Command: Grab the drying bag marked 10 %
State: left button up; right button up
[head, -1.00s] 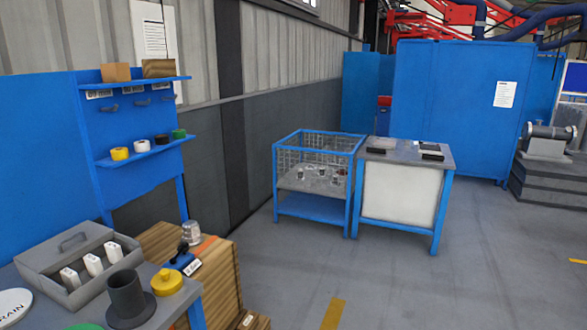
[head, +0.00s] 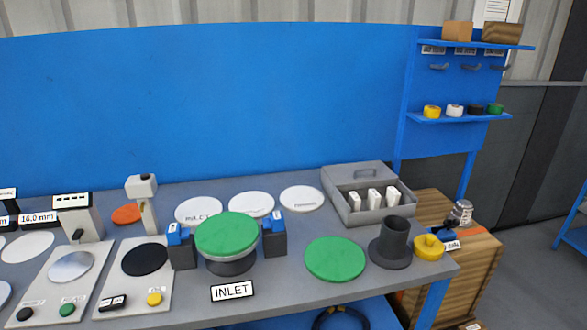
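Several small white bags or packets stand upright in an open grey box (head: 350,216) at the right end of the bench; the middle one (head: 374,199) sits between two others. Their markings are too small to read, so I cannot tell which one is marked 10 %. Neither of my grippers is in view.
A dark flanged tube (head: 394,240) and a yellow cap (head: 429,247) stand in front of and right of the box. A green disc (head: 335,258) lies nearby. A green-topped shell (head: 227,235) stands between blue-and-black blocks, behind the INLET sign (head: 233,291).

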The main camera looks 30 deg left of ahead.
aim_at(393, 196)
jog(key=u, duration=0.45)
jog(key=i+l+u, duration=0.1)
jog(key=l, duration=0.25)
jog(key=i+l+u, duration=0.1)
jog(key=l, duration=0.25)
jog(key=i+l+u, duration=0.1)
jog(key=l, duration=0.25)
jog(key=i+l+u, duration=0.1)
jog(key=l, duration=0.25)
